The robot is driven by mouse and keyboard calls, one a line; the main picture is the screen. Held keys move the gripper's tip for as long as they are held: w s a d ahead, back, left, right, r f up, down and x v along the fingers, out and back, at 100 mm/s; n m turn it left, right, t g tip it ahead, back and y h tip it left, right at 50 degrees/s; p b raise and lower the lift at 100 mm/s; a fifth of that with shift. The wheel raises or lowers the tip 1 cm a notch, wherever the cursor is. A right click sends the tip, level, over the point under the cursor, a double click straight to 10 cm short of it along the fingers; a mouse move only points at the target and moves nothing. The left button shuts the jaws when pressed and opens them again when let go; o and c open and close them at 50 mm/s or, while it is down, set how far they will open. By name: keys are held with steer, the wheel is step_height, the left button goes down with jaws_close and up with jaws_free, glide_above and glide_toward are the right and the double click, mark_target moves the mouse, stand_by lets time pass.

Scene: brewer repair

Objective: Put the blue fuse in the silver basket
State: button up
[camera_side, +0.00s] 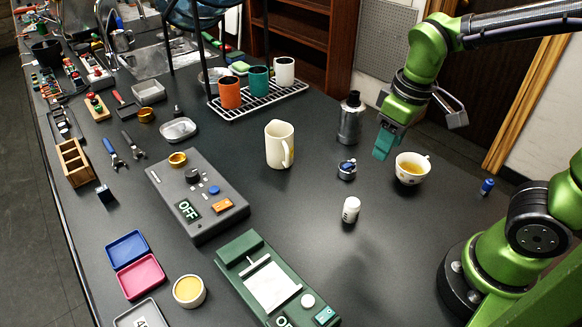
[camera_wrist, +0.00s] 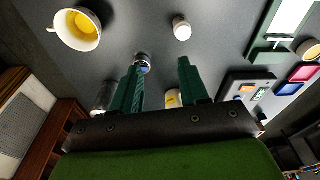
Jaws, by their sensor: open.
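A small blue cylinder (camera_side: 487,187), which looks like the blue fuse, stands on the dark table right of the tea cup. It does not show in the wrist view. A shallow silver dish (camera_side: 179,129) lies at the left middle, with a grey tray (camera_side: 149,92) behind it; I cannot tell which is the silver basket. My gripper (camera_side: 384,145) hangs above the table, left of the cup and away from the fuse. Its teal fingers are apart and empty in the wrist view (camera_wrist: 160,68).
The tea cup (camera_side: 411,169), a small silver-and-blue part (camera_side: 347,170), a white bottle (camera_side: 351,210) and a dark metal canister (camera_side: 350,118) surround my gripper. A cream mug (camera_side: 279,145) and a grey OFF box (camera_side: 197,195) stand further left. Table around the fuse is clear.

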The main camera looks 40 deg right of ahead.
steer(key=s+a+r+m+t+y, duration=0.2)
steer(key=s+r+m+t, duration=0.1)
steer(key=r+m+t, duration=0.2)
steer(key=shift+r+m, duration=0.3)
steer(key=shift+r, duration=0.4)
stand_by(0.7)
